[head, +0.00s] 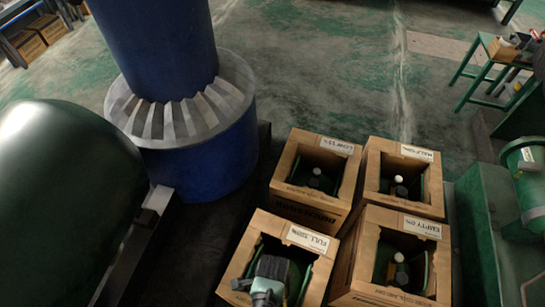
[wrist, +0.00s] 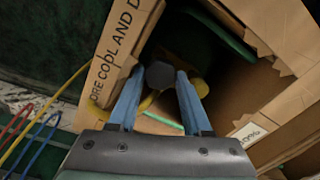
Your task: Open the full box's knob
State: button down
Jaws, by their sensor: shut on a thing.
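The full box (head: 234,262) is an open cardboard box labelled "FULL 100%", at the front left of the group of boxes in the head view. My gripper (head: 268,290) reaches down into it and hides most of its inside. In the wrist view, the box's wall (wrist: 118,45) with printed text is on the left. The dark round knob (wrist: 160,73) sits between the tips of the two blue fingers of my gripper (wrist: 160,82), which are closed on its sides. Something yellow and part of a green cylinder show behind the knob.
Boxes labelled low (head: 336,160), half (head: 405,170) and empty (head: 400,225) stand close beside the full box. A blue column (head: 190,150) and a green tank (head: 60,200) are on the left. Yellow, red and blue hoses (wrist: 40,130) show left of the box in the wrist view.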

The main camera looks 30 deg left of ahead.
jog(key=n+p, duration=0.2)
jog(key=n, duration=0.4)
jog(key=shift+n, duration=0.3)
jog(key=n+p, duration=0.2)
jog(key=n, duration=0.4)
jog(key=shift+a, duration=0.1)
jog(key=n+p, duration=0.1)
jog(key=n, duration=0.5)
jog(key=shift+n, duration=0.4)
jog(key=n+p, duration=0.1)
jog(key=n, duration=0.5)
jog(key=shift+s, duration=0.1)
jog(key=shift+f+n, duration=0.1)
jog(key=shift+n, duration=0.2)
jog(key=c, duration=0.6)
grip_release()
